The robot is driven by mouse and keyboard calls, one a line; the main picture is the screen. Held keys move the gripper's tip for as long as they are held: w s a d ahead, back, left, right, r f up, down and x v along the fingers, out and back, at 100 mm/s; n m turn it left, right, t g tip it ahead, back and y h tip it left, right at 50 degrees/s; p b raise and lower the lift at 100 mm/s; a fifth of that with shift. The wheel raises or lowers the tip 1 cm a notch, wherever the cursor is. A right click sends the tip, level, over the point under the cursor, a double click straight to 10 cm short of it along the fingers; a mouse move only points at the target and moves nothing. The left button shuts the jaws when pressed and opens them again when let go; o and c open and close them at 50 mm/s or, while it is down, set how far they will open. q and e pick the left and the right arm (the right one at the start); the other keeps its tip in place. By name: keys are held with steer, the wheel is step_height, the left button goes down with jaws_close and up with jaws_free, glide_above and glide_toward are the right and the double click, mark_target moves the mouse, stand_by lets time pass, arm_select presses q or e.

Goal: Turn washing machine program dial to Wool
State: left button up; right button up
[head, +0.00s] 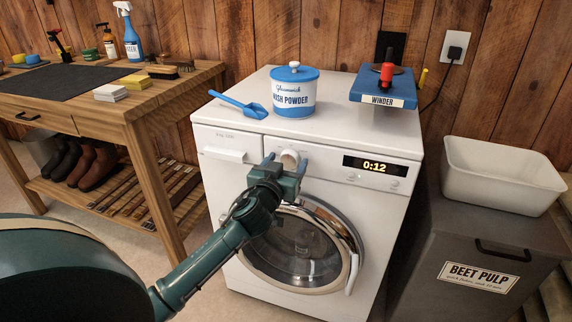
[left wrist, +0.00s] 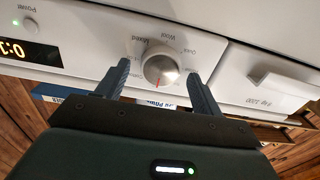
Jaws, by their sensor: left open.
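The white washing machine (head: 230,172) has a round program dial (head: 290,157) on its front panel. In the left wrist view the silver dial (left wrist: 160,69) has a red mark at its lower edge in the picture. The printed word "Wool" is above the dial there, with "Mixed" to its left; other labels are too small or hidden to read surely. My left gripper (head: 285,163) is open in front of the panel, its fingers on either side of the dial with visible gaps. Its fingers also show in the left wrist view (left wrist: 158,72). My right gripper is not in view.
The panel's display (head: 375,167) reads 0:12. The round door (head: 300,245) is below the dial. A wash powder tub (head: 294,95), a blue scoop (head: 240,105) and a blue winder (head: 383,88) are on top. A beet pulp bin (head: 470,240) stands right, a wooden bench (head: 140,110) left.

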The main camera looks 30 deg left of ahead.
arm_select(q)
steer(key=shift+w, duration=0.1)
steer(key=shift+c, duration=0.5)
steer(key=c, duration=0.9)
steer(key=shift+m, duration=0.4)
